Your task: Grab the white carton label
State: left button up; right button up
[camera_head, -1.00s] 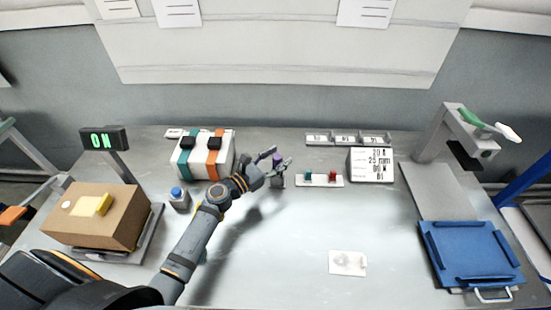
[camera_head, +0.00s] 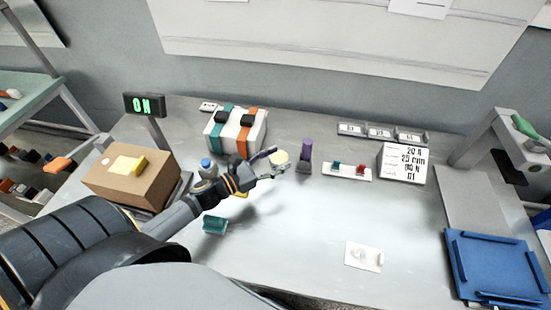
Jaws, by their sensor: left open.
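A brown carton (camera_head: 128,180) sits at the left on a scale-like base. A flat white square (camera_head: 364,256) with a greyish mark lies alone on the table, front right of middle; I cannot tell which white piece is the carton label. My left gripper (camera_head: 279,164) is open over the table's middle, right of the carton and away from both white pieces. A pale round object (camera_head: 280,157) shows between its fingers; contact is unclear. My right gripper is out of view.
A striped white box (camera_head: 236,135), a blue-capped bottle (camera_head: 208,168) and a purple cylinder (camera_head: 306,150) stand near the left hand. A teal piece (camera_head: 215,224) lies by the forearm. A blue tray (camera_head: 498,264) is at right.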

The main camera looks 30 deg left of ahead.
aim_at(370, 259)
jog(key=k, duration=1.5)
